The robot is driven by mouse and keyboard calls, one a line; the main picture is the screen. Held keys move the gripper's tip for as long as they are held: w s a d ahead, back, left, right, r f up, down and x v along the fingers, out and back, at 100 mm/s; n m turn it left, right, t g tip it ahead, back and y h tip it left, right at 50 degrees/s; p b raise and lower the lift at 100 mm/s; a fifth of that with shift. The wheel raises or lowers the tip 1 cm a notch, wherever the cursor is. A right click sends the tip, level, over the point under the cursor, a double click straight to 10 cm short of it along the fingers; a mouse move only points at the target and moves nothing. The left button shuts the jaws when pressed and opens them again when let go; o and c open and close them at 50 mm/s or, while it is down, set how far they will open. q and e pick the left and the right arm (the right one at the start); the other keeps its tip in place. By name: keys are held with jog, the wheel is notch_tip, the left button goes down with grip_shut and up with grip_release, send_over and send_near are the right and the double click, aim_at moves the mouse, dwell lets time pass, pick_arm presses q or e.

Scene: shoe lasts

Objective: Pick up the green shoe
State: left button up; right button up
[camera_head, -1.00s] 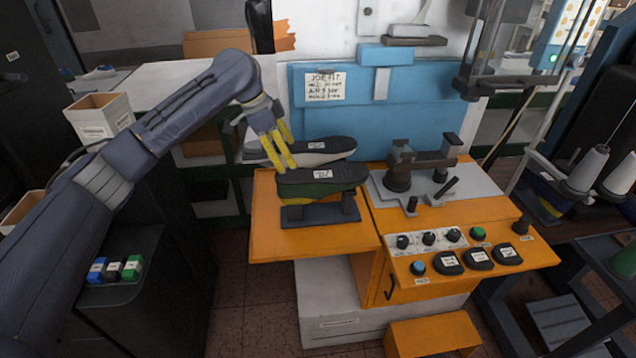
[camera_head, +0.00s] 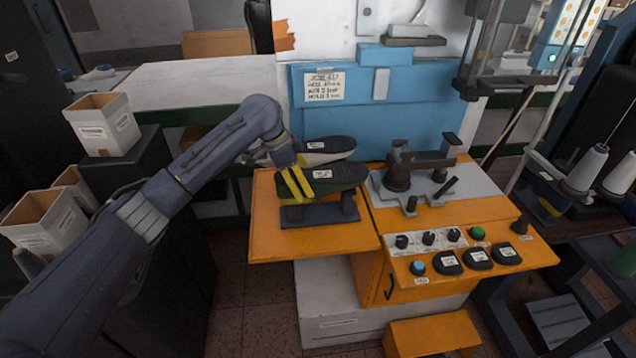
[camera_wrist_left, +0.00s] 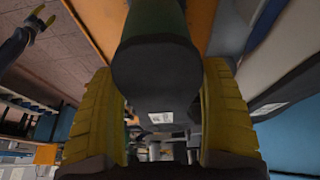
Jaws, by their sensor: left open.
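The green shoe (camera_head: 340,178), with a dark sole facing up and a white label, rests sole-up on a dark stand (camera_head: 318,212) on the orange table. My left gripper (camera_head: 298,188) is open at the shoe's left end, with its yellow fingers pointing down. In the left wrist view the shoe's end (camera_wrist_left: 155,75) lies between the two open fingers (camera_wrist_left: 160,125), and I cannot tell whether they touch it. What looks like my right gripper (camera_wrist_left: 42,20) shows small at the upper left of that view; its opening is unclear.
A grey shoe (camera_head: 325,146) lies just behind the green one, close to my left gripper. A blue panel (camera_head: 420,105) stands behind. A metal clamp fixture (camera_head: 425,172) and a button panel (camera_head: 460,252) are to the right. The orange table's front left (camera_head: 285,242) is clear.

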pick_arm(q)
jog(key=shift+d+f, duration=0.2)
jog(key=shift+f, duration=0.3)
jog(key=c, duration=1.7)
jog(key=shift+r, duration=0.15)
grip_shut()
jog(key=shift+w+r, duration=0.1)
